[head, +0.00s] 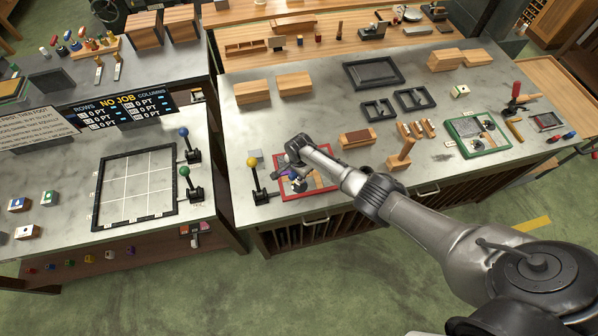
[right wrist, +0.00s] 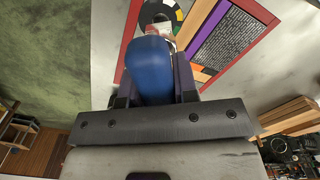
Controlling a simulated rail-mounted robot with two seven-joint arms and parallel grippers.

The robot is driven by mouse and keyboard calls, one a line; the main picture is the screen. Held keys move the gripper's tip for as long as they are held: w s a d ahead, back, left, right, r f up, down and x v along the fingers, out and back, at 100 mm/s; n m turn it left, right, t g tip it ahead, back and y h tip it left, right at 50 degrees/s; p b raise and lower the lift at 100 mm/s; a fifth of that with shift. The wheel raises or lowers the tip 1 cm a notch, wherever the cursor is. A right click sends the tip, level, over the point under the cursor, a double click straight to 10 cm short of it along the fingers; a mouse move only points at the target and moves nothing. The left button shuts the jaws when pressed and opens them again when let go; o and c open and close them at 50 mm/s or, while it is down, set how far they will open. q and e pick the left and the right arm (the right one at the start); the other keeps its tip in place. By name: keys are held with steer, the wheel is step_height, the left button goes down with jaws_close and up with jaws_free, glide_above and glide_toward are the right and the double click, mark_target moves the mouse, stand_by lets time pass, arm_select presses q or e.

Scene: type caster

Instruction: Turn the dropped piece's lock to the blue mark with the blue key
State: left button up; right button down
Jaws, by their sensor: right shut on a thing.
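My right gripper (head: 288,174) is over the red-framed board (head: 293,222) at the front of the long bench. In the right wrist view this gripper (right wrist: 152,88) is shut on the blue key (right wrist: 151,66), whose rounded blue handle lies between the fingers. Just beyond the key is a round dark lock dial (right wrist: 147,14) with coloured segments, beside a grey striped panel (right wrist: 228,36) inside the red frame. The key's tip is hidden, so I cannot tell whether it is in the lock. No blue mark is discernible. My left gripper is not in view.
A yellow-knobbed lever (head: 254,177) stands just left of the red frame. A green-framed tray (head: 477,135) lies farther right. The left bench holds a black-framed grid (head: 137,223).

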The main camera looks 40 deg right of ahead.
steer(key=shift+r+p, duration=0.55)
steer(key=shift+r, duration=1.35)
steer(key=c, duration=1.4)
jaws_free()
steer(key=shift+c, duration=0.2)
jaws_close()
